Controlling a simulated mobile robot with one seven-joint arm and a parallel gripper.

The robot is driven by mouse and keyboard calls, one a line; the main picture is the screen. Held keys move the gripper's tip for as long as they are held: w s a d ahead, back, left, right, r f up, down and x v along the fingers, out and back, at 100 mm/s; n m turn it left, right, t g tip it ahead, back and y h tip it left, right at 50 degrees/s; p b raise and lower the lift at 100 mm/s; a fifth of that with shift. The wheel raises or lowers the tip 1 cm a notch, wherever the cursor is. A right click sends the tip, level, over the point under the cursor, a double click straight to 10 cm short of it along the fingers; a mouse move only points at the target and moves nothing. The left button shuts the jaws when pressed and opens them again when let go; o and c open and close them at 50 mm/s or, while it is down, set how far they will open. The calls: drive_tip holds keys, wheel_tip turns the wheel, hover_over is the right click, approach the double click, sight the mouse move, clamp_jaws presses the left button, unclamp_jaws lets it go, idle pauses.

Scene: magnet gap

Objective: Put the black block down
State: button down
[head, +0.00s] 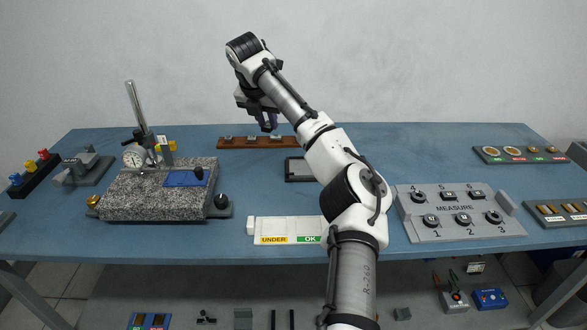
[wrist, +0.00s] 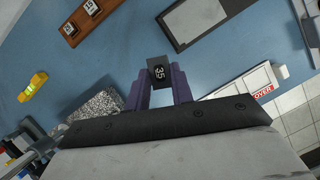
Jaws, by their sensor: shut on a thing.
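The black block (wrist: 159,70) has a dark face with a white number that looks like 35. It sits between the purple fingers of my gripper (wrist: 159,80) in the wrist view, and the fingers are shut on it. In the head view my gripper (head: 268,122) is raised near the back of the table, by the wooden rack. The block cannot be told apart clearly there. The wooden rack (head: 240,143) carries small dark pieces with pale labels. It also shows at the upper left of the wrist view (wrist: 72,28), apart from the held block.
A dark-framed tray (head: 289,172) lies behind my arm. A granite plate (head: 140,195) with a dial gauge (head: 134,156) stands left. A white UNDER/OK strip (head: 256,229) lies in front, and a grey MEASURE panel (head: 440,228) is right. Blue table (head: 420,155) is bare at back right.

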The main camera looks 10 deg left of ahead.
sight(273, 182)
wheel_tip(273, 182, down, 18)
drive_tip(key=p, duration=0.2)
drive_tip(key=shift+s+f+p, duration=0.1)
drive_tip(key=shift+f+p, duration=0.1)
drive_tip(key=shift+p, duration=0.2)
drive_tip(key=c, duration=1.2)
unclamp_jaws()
drive_tip(key=shift+f, duration=0.1)
drive_tip(key=b+v, duration=0.2)
drive_tip(key=v, duration=1)
